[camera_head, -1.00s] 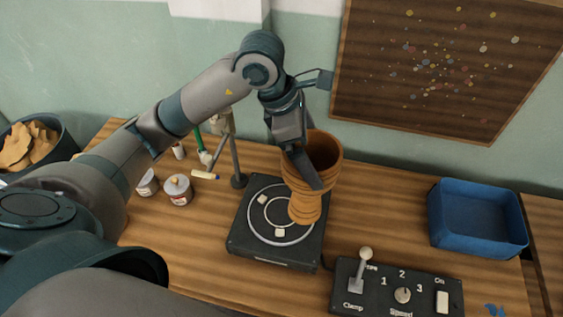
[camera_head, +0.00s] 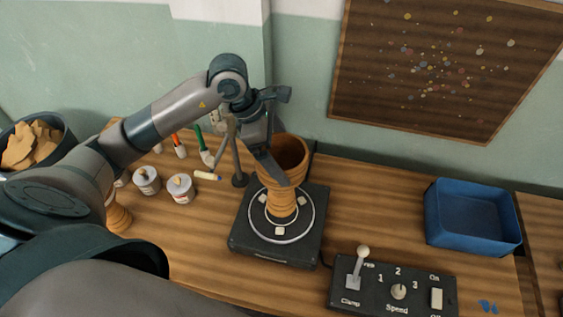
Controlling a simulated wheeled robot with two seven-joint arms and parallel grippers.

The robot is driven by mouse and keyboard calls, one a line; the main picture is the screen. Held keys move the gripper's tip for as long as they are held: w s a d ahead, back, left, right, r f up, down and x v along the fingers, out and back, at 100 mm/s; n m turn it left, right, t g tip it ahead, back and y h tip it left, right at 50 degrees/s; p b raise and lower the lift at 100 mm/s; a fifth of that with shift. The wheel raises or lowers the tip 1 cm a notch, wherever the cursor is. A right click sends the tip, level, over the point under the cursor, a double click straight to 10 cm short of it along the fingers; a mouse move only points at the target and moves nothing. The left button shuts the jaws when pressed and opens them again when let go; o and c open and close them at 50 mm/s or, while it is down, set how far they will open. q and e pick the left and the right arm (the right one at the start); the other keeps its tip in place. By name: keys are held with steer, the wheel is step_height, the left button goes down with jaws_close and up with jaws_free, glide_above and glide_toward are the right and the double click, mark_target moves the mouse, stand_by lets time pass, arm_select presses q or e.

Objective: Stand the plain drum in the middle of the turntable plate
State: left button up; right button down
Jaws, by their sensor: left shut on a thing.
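The plain drum (camera_head: 284,202) is an orange-brown goblet shape with its wide open bowl up and its narrow foot down. My left gripper (camera_head: 274,172) is shut on the drum's bowl from the left. The drum looks upright, with its foot over the middle of the turntable plate (camera_head: 257,225), inside the white rings and between the pale pads. I cannot tell whether the foot touches the plate. My right gripper is not in view.
A control panel (camera_head: 376,296) with a clamp lever and speed knob stands front right. A blue tray (camera_head: 470,243) is farther right. Jars (camera_head: 180,189), a stand (camera_head: 238,179) and a brush-like tool are left of the turntable. Another brown ridged object (camera_head: 118,218) is partly behind my arm.

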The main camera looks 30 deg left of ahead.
mark_target(284, 168)
arm_select(q)
steer(key=shift+f+p, duration=1)
steer(key=shift+f, duration=1.1)
steer(key=o, duration=1.7)
steer(key=shift+r, duration=0.1)
